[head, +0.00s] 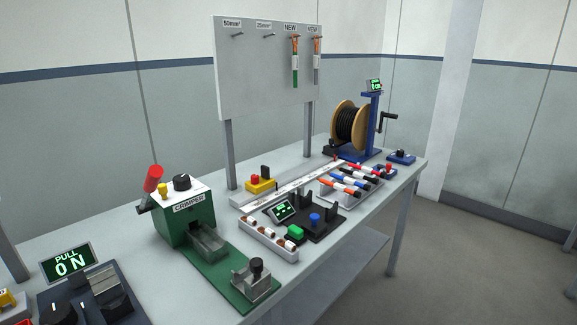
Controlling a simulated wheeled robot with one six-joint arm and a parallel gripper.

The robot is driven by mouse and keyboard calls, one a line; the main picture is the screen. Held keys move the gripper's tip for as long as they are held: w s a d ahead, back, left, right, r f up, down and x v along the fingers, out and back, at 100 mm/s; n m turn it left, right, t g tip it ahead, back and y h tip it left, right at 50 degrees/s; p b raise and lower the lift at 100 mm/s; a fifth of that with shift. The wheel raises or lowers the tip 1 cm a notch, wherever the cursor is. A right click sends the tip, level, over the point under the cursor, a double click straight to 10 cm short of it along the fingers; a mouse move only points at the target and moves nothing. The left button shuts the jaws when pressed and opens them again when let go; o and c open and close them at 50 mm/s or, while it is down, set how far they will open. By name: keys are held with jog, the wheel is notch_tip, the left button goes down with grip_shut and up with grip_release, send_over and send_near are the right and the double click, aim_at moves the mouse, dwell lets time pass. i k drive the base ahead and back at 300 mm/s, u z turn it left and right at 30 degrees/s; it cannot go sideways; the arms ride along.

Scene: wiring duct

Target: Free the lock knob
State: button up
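I cannot tell for sure which part is the lock knob. A black knob (257,268) stands upright on the grey metal clamp (252,282) at the front end of the green crimper base. Another black knob (182,182) sits on the white top of the green crimper (188,221), beside a small yellow knob (163,189) and a red-handled lever (153,178). A dark knob (58,312) is on the pull tester at lower left. My gripper is not in this view, and nothing touches these knobs.
The grey table (330,262) also holds a white tray of terminals (268,240), a black fixture (325,225), a tray of markers (350,188) and a cable reel (349,126). The right floor is clear.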

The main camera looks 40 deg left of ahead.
aim_at(254, 178)
jog(key=u, duration=0.2)
jog(key=i, duration=0.85)
jog(key=u, duration=1.3)
jog(key=i, duration=0.8)
jog(key=u, duration=0.8)
